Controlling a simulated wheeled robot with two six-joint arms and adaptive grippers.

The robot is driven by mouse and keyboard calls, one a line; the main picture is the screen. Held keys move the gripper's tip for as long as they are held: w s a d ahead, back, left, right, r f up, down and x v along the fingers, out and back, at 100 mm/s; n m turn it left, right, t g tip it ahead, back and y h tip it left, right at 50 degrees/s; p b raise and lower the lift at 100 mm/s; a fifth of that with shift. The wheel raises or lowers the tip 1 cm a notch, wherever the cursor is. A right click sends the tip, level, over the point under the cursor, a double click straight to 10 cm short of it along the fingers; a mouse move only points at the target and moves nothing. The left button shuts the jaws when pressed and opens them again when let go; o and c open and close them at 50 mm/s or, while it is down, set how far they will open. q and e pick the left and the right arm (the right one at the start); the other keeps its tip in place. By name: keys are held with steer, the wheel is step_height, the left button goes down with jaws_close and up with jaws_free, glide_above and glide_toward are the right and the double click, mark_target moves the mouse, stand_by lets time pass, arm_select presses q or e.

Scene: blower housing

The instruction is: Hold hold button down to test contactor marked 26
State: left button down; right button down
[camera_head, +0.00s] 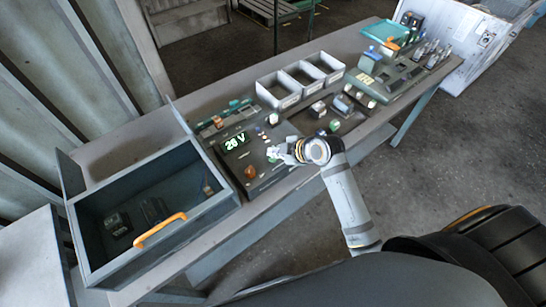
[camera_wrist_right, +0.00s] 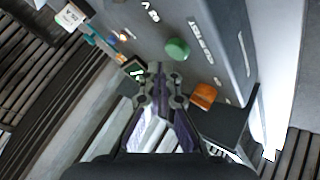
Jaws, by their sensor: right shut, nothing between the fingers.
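The test panel (camera_head: 262,180) is a dark box on the bench with a lit green display (camera_head: 235,141) reading "26 V". In the right wrist view its sloped face (camera_wrist_right: 205,25) carries a round green button (camera_wrist_right: 177,48), an orange knob (camera_wrist_right: 203,96) and white lettering too small to read. My right gripper (camera_head: 284,153) is shut and empty above the panel's right part. In the wrist view its tips (camera_wrist_right: 157,70) appear below the green button; contact cannot be told. A white-topped block (camera_wrist_right: 70,16) sits by the panel; no contactor marking 26 is readable. My left gripper is out of view.
An open drawer (camera_head: 88,255) with an orange handle (camera_head: 160,230) holds dark parts left of the panel. White bins (camera_head: 278,91) stand behind. A second equipment block (camera_head: 390,78) and a teal tray (camera_head: 385,31) occupy the bench's far right.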

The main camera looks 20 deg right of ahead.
mark_target(275, 159)
stand_by(0.4)
steer(key=shift+f, duration=0.45)
steer(key=shift+f+b, duration=0.35)
steer(key=shift+f, duration=0.1)
stand_by(0.4)
stand_by(2.0)
steer(key=shift+r+p, duration=0.9)
steer(key=shift+p, duration=0.05)
step_height(275, 159, up, 5)
steer(key=p, duration=0.5)
steer(key=shift+r, duration=0.1)
